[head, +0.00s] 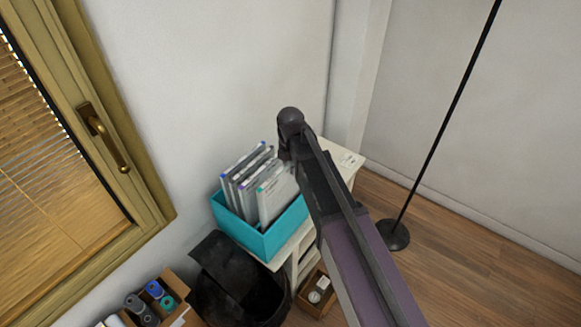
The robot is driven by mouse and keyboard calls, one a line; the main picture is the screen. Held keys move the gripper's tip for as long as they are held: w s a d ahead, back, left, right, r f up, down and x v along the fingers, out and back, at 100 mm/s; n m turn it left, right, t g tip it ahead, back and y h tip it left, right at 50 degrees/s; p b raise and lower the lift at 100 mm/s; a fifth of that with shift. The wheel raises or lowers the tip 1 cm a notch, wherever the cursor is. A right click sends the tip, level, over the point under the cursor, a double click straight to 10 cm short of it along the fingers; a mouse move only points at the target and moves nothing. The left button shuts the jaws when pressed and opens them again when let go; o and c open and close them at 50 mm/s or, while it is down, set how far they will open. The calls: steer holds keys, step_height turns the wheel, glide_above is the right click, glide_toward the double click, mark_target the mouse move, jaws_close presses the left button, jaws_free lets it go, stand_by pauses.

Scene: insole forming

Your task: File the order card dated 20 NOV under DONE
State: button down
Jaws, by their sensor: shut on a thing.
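A teal box (263,240) stands on a small whitish stand against the wall. Several grey-white upright cards or folders with blue, purple and green corner tabs (275,193) lean in it. Their writing is too small to read, so I cannot tell which is dated 20 NOV or which place is DONE. My arm (360,235) reaches up from the lower right, and its dark rounded joint (290,116) is above and just behind the box. The arm covers the right side of the box. My gripper's fingers, and anything between them, are hidden.
The stand's pale top (345,160) shows right of the arm, with a small dark marking. A black bin (235,285) stands below the box. A cardboard box of bottles (155,300) is at lower left. A black pole's round base (393,235) stands on the wooden floor at right.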

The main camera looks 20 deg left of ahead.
mark_target(290, 176)
steer(key=shift+f+b, duration=1.55)
steer(key=shift+f, duration=0.3)
steer(key=shift+f+b, duration=0.5)
steer(key=shift+f, duration=0.05)
steer(key=c, duration=0.5)
jaws_free()
steer(key=shift+c, duration=0.2)
steer(key=shift+r, duration=0.2)
